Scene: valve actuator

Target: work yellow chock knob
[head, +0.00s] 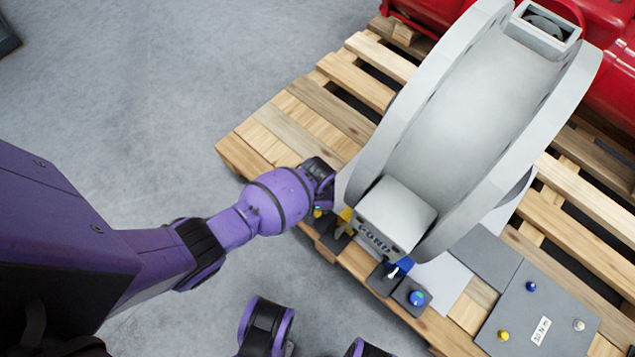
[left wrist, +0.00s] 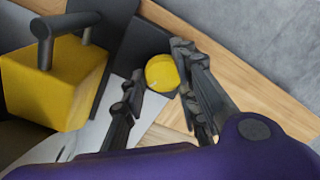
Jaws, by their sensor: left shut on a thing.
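A round yellow knob (left wrist: 162,73) sits between the two dark fingers of my left gripper (left wrist: 163,88) in the left wrist view, and the gripper is shut on it. A yellow chock block (left wrist: 55,85) with a dark bar handle stands left of the knob, apart from the fingers. In the head view my left gripper (head: 325,196) is at the pallet's near-left edge, beside the grey wheel-shaped body. The yellow chock (head: 344,217) shows there only in part. The gripper's hand mostly hides the knob there. My right gripper cannot be made out.
The large grey wheel-shaped body (head: 475,100) on the wooden pallet (head: 330,108) stands close to the right of my left gripper. A blue knob (head: 417,298) and a grey panel (head: 540,312) with small knobs lie nearer the front right. Red equipment (head: 608,85) is behind. Floor at left is clear.

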